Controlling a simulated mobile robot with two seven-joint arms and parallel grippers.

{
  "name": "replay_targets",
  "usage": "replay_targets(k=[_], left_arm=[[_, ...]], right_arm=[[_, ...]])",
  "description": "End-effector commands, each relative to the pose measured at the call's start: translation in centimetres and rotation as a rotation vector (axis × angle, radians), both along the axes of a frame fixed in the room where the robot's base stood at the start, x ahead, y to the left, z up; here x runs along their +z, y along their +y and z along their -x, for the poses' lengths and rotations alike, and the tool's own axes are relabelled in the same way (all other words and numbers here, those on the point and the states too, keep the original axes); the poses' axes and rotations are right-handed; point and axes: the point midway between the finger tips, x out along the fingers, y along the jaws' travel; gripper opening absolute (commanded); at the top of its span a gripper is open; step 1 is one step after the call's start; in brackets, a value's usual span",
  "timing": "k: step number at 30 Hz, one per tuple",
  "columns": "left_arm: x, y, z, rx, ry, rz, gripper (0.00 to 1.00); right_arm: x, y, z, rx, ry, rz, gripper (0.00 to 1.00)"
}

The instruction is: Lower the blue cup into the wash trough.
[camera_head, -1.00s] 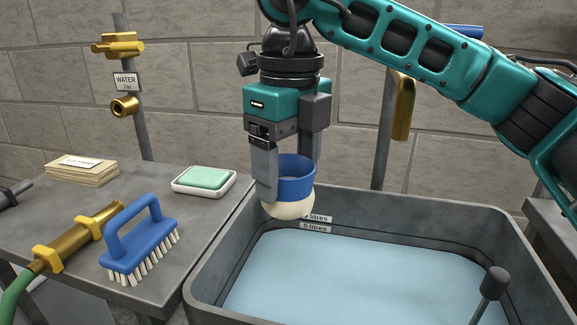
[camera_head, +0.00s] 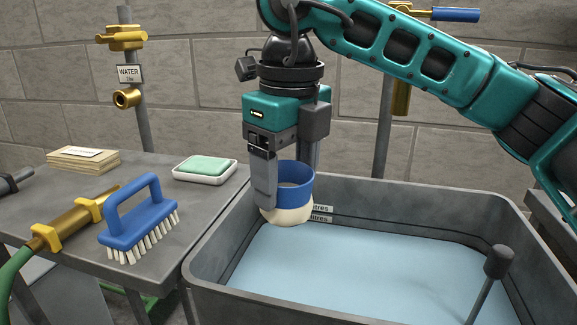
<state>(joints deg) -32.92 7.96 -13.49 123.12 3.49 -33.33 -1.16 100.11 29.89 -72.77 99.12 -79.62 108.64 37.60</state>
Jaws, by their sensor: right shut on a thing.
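The blue cup (camera_head: 294,187) has a blue upper band and a cream lower part. My right gripper (camera_head: 285,190) is shut on it, with one finger in front on its left side and the other partly hidden behind it. The cup is upright and hangs over the back left part of the wash trough (camera_head: 410,197), in front of its back wall. The trough is a grey tub holding pale blue water (camera_head: 350,265). The cup's bottom appears above the water and partly covers the litre labels (camera_head: 320,213).
A grey table on the left holds a blue brush (camera_head: 140,222), soap in a white dish (camera_head: 205,170), a veneer stack (camera_head: 84,160) and a brass hose nozzle (camera_head: 75,222). A black-knobbed rod (camera_head: 497,262) stands at the trough's front right. Brass taps and pipes stand by the wall.

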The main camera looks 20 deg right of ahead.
Motion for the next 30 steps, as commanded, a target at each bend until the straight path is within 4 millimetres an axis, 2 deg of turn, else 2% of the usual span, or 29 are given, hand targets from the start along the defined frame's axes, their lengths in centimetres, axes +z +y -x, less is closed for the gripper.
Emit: replay_targets(k=[1, 30], left_arm=[[-0.6, -0.1, -0.1, -0.001, -0.003, 0.001, 0.46], [-0.5, -0.3, -0.3, -0.006, -0.007, 0.007, 0.46]], right_arm=[[-3.1, -0.5, -0.2, -0.022, 0.065, 0.015, 0.41], [-7.6, -0.7, -0.4, -0.028, 0.065, 0.015, 0.41]])
